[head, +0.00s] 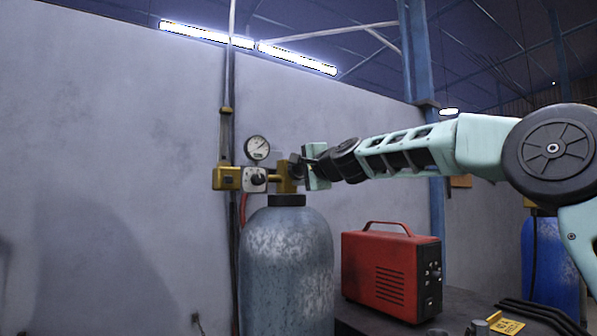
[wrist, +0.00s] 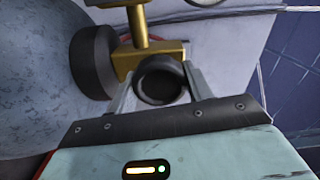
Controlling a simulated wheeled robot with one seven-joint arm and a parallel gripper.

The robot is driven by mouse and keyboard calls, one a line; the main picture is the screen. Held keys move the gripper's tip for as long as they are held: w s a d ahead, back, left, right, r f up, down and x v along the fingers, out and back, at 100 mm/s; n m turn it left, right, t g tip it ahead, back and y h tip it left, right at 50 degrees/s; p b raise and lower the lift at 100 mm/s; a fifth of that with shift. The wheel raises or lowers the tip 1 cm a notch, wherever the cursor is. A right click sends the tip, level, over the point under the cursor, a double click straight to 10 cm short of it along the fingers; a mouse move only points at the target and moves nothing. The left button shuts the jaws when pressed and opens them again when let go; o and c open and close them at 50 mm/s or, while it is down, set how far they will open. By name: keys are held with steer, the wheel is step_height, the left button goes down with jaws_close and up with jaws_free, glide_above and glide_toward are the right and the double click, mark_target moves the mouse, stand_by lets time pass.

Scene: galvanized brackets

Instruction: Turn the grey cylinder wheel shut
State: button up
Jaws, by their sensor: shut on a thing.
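The grey cylinder (head: 286,265) stands upright against the wall, left of my arm, with a brass valve (head: 287,180) on top. Its dark round wheel (wrist: 160,80) faces the wrist camera, on the end of the brass valve body. My gripper (head: 302,170) reaches the valve from the right. In the wrist view my gripper (wrist: 161,92) has one finger on each side of the wheel, shut on it. In the head view the wheel is mostly hidden by my gripper.
A pressure gauge (head: 257,147) and a brass regulator (head: 228,179) sit left of the valve, close to the wall. A red machine (head: 385,272) with a handle stands right of the cylinder, below my arm. A blue cylinder (head: 551,258) is at far right.

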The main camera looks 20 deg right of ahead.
steer(key=o, duration=1)
steer(key=shift+c, duration=0.2)
steer(key=b+v, duration=1.3)
steer(key=v, duration=0.4)
steer(key=shift+s, duration=0.2)
